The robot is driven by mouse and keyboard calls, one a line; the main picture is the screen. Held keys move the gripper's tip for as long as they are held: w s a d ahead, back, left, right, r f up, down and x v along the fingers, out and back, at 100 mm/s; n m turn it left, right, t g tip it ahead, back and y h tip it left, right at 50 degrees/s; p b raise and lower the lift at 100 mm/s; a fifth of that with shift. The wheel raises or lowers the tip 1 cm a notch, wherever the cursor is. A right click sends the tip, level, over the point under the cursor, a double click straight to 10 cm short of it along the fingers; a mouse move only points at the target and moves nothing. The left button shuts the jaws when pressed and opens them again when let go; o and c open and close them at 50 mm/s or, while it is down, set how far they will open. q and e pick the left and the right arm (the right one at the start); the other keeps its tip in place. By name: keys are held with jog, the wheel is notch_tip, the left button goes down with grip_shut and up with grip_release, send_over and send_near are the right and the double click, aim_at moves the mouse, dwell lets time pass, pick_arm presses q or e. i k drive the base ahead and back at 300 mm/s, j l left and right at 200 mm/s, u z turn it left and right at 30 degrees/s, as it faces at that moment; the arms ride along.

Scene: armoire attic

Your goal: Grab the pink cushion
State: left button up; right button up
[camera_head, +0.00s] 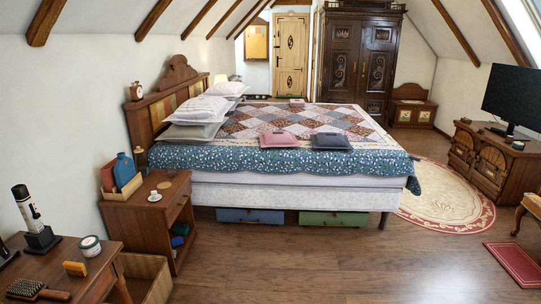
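A small pink cushion (278,139) lies on the near side of the bed, on the blue floral border of the quilt. A dark blue-grey cushion (331,141) lies just to its right, with a small gap between them. Each of these two has a small dark item or mark on its far edge, too small to make out. Another small pink item (297,101) lies at the far side of the bed; I cannot tell what it is. Neither of my grippers shows in the head view.
The bed (240,195) fills the middle, with white pillows (200,109) at its left. A nightstand (150,205) and a desk (100,270) stand at the near left. The wooden floor (300,265) in front is clear. A TV cabinet (490,160) stands right.

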aim_at(276, 140)
jog(key=i, duration=2.25)
jog(key=i+j+z, duration=0.1)
jog(key=i, duration=1)
jog(key=i+j, duration=0.1)
jog(key=i, duration=1.05)
